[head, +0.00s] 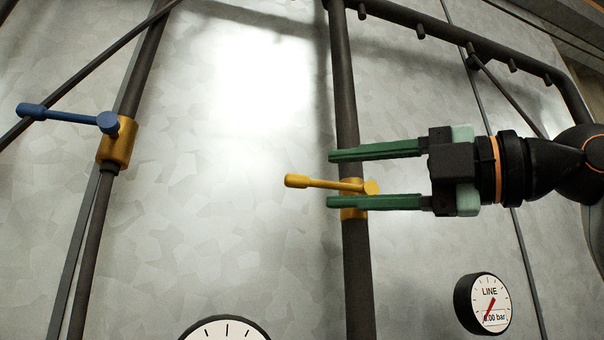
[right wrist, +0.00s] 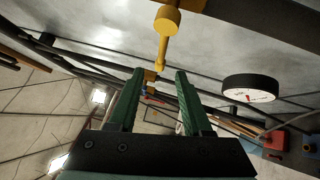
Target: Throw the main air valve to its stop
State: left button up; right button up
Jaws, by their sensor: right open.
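A valve with a yellow lever (head: 322,184) sits on the dark vertical pipe at the middle of the head view. Its lever points left, roughly level, and its brass body (head: 353,213) is partly hidden by my lower finger. A second valve with a blue lever (head: 70,116) and brass body sits on the left pipe. I cannot tell which is the main air valve. My right gripper (head: 331,179) is open, fingers pointing left, one above and one below the yellow lever in the head view. The yellow lever (right wrist: 163,50) shows beyond the fingertips in the right wrist view. My left gripper is not in view.
A gauge marked LINE (head: 489,304) is at the lower right, its display seeming to read 0.00 bar. Another gauge (head: 226,330) is cut off at the bottom edge. A dark pipe (head: 440,28) with stubs runs along the top right. Bare wall lies between the two valves.

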aim_at(312, 181)
jog(key=p+x, duration=0.1)
jog(key=x, duration=0.5)
jog(key=shift+w+a, duration=0.2)
grip_shut()
dwell(1.2)
